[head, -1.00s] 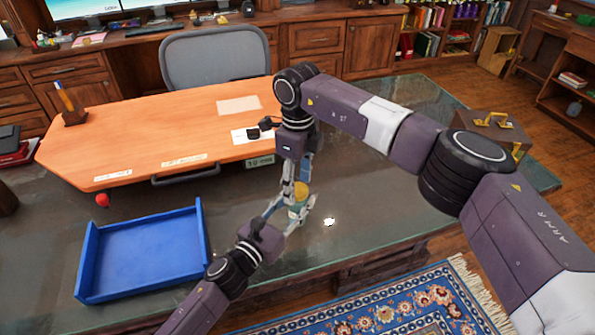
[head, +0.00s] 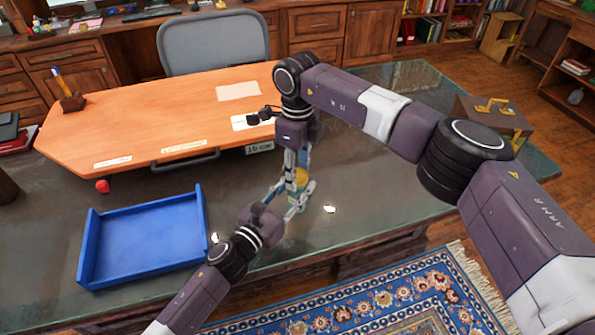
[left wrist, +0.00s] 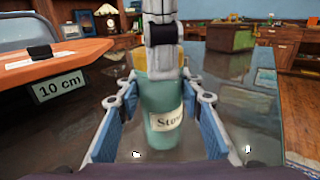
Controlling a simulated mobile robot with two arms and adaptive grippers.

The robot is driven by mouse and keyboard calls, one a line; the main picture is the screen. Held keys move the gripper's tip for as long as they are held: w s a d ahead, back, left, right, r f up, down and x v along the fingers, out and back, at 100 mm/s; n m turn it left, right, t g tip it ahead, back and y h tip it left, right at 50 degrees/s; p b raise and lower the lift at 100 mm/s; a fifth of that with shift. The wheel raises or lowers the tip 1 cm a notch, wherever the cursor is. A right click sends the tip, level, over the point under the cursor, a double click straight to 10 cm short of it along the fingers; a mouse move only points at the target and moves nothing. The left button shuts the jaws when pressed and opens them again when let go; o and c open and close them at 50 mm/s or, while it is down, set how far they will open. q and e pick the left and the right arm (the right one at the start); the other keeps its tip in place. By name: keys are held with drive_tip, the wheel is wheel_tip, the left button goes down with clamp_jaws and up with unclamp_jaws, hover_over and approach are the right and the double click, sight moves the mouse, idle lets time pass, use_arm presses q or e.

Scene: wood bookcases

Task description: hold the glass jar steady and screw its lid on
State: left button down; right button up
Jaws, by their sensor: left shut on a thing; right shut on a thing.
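The teal-tinted glass jar (left wrist: 163,105) stands upright with a white label in the left wrist view. In the head view it is small and mostly hidden between the grippers. My left gripper (left wrist: 160,118) is shut on the jar, one blue-padded finger on each side. The yellow lid (head: 301,176) is at the jar's top; in the left wrist view only its edges show behind a finger. My right gripper (head: 297,172) comes straight down from above and is shut on the lid. The seating of the lid on the rim is hidden.
A blue tray (head: 145,245) lies left on the dark glossy desk (head: 350,190). An orange board (head: 170,125) with a "10 cm" tag (head: 259,147) is behind the grippers. A small red ball (head: 102,186) lies near it. A box with a brass handle (head: 490,115) stands at right.

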drive_tip(key=o, duration=1.4)
wheel_tip(320, 180, up, 12)
use_arm(q)
drive_tip(key=c, duration=1.2)
unclamp_jaws()
drive_tip(key=shift+c, duration=0.2)
drive_tip(key=v, duration=1.2)
drive_tip(key=shift+f, duration=0.1)
